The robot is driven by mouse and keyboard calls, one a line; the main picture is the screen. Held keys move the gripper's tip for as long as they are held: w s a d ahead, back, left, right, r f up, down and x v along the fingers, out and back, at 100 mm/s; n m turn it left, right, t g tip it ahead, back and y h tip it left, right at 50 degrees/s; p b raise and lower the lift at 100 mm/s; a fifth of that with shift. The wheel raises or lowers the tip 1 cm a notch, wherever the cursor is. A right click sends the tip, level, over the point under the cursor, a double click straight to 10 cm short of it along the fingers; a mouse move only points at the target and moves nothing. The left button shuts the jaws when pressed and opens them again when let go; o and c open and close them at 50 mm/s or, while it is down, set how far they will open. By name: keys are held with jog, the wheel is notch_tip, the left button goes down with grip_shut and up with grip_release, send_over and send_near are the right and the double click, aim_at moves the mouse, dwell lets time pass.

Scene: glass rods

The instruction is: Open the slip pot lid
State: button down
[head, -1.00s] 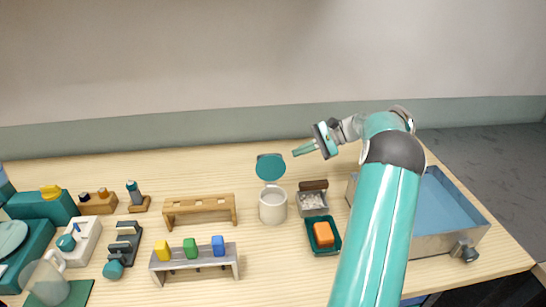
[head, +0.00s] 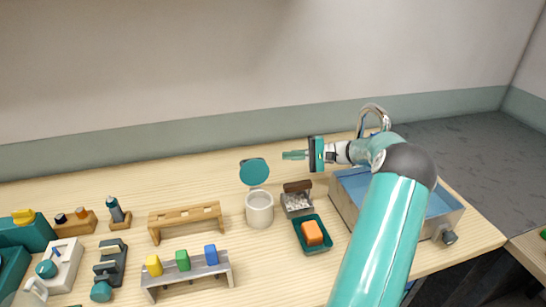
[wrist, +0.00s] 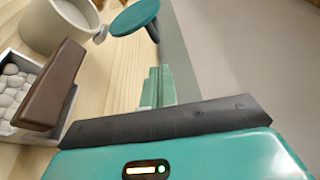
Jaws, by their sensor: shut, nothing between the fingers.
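The slip pot (head: 259,211) is a white round pot on the table, near the middle of the head view. Its teal disc lid (head: 254,172) stands raised at the pot's back edge, and the pot's mouth is uncovered. In the wrist view the pot (wrist: 58,22) is at the upper left and the lid (wrist: 135,16) at the top, with a small knob under it. My gripper (head: 287,155) is shut and empty, to the right of the lid and apart from it. Its teal fingers also show in the wrist view (wrist: 158,80).
A box of pale pebbles (head: 297,204) with a brown block (head: 298,186) stands right of the pot. A teal tray (head: 325,246) holds an orange sponge (head: 312,233). A sink basin (head: 440,199) is at right; racks (head: 186,216) stand left.

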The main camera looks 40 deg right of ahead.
aim_at(253, 169)
jog(key=x, duration=0.9)
jog(key=shift+a, duration=0.15)
jog(key=shift+s+a+r+n, duration=0.35)
jog(key=shift+s+r+n, duration=0.2)
jog(key=shift+s, duration=0.15)
jog(key=shift+d, duration=0.1)
